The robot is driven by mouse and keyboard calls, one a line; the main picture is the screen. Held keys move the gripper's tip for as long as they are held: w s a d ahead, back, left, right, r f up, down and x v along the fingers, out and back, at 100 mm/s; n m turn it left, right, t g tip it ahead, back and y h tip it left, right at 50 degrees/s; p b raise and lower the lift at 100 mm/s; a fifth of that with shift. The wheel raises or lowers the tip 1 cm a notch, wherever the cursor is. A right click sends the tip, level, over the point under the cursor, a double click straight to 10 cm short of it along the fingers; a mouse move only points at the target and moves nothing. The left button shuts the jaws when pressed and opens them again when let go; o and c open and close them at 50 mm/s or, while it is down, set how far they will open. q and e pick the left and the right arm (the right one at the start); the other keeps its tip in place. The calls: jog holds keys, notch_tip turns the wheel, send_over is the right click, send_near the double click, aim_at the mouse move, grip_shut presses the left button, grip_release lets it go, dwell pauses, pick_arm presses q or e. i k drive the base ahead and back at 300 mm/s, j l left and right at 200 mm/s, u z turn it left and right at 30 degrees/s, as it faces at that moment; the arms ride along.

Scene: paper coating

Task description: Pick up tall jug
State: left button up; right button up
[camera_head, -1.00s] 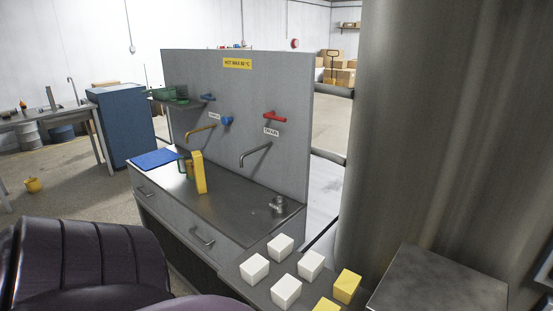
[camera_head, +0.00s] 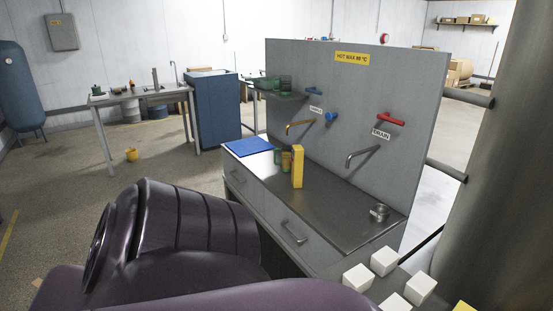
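A tall, narrow yellow vessel (camera_head: 297,168) stands upright on the steel worktop (camera_head: 325,205), in front of the grey panel; it may be the tall jug, but I cannot make out a spout. A smaller amber vessel (camera_head: 286,162) stands just to its left, with a greenish one (camera_head: 277,156) partly hidden behind that. Purple links of my own arm cross the lower left and bottom of the view. Neither gripper shows.
A blue mat (camera_head: 249,147) lies on the worktop's left end. A small metal fitting (camera_head: 379,212) is at its right end. Taps (camera_head: 362,156) and a red handle (camera_head: 390,119) project from the panel. Several white blocks (camera_head: 384,261) sit at lower right. Floor is open at left.

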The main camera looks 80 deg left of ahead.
aim_at(283, 158)
jog(key=k+j+u, duration=0.1)
jog(key=j, duration=0.25)
jog(key=k+j+u, duration=0.1)
jog(key=k+j, duration=0.2)
jog(key=j+u, duration=0.1)
jog(key=u, duration=1.85)
jog(key=i+j+z, duration=0.1)
jog(key=z, duration=0.5)
jog(key=i+j+z, duration=0.4)
jog(key=j+z, duration=0.15)
jog(key=j, duration=0.2)
jog(key=i+j+z, duration=0.1)
jog(key=j, duration=0.3)
jog(key=i+j+z, duration=0.15)
jog(key=j, duration=0.25)
jog(key=i+j, duration=0.15)
jog(key=j, duration=0.3)
jog(key=i+j, duration=0.1)
jog(key=j, duration=0.3)
jog(key=i+j, duration=0.15)
jog(key=j, duration=0.3)
jog(key=i+j, duration=0.15)
jog(key=j, duration=0.25)
